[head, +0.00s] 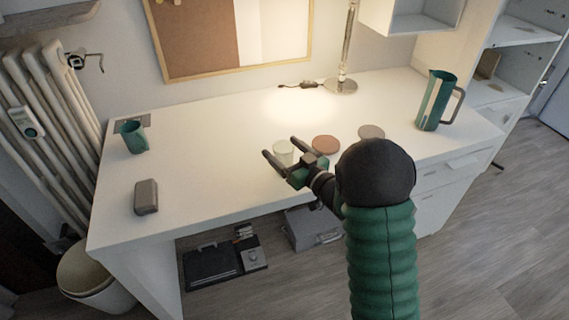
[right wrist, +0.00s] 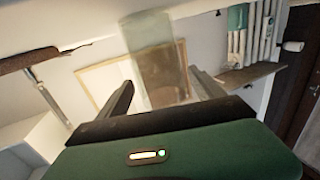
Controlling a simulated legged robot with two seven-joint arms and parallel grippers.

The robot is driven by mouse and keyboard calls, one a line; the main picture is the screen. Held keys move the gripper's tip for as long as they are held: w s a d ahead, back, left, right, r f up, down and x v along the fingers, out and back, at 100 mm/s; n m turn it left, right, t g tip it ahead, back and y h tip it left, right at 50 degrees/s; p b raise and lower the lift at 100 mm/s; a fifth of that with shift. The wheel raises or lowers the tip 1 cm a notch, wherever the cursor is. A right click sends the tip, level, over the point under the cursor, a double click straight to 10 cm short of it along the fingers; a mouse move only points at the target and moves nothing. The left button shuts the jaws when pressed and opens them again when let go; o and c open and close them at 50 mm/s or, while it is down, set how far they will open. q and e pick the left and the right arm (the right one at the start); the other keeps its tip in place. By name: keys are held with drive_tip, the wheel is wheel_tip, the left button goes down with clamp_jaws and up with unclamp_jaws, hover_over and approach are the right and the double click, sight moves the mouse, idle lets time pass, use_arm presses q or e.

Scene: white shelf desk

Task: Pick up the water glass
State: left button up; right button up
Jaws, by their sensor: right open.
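The water glass (head: 284,155) is a small clear tumbler on the white desk, near the middle of the head view. My right gripper (head: 280,147) is open, with its two fingers pointing toward the glass. In the right wrist view the see-through glass (right wrist: 152,60) shows beyond and between the open fingers (right wrist: 162,82). I cannot tell whether the fingers touch it; they are not closed on it. My left gripper is not in view.
The white desk (head: 210,165) also holds a reddish coaster (head: 326,144) and a grey coaster (head: 371,132) right of the glass. A green pitcher (head: 435,100) stands farther right, a green mug (head: 133,137) and grey case (head: 146,197) left. A lamp (head: 341,86) stands behind.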

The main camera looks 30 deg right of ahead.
drive_tip(key=shift+a+r, duration=0.15)
drive_tip(key=shift+a, duration=0.05)
drive_tip(key=shift+s+a, duration=0.1)
drive_tip(key=shift+c, duration=1.1)
drive_tip(key=shift+d, duration=0.3)
drive_tip(key=c, duration=1)
drive_tip(key=shift+a, duration=0.1)
drive_tip(key=c, duration=0.4)
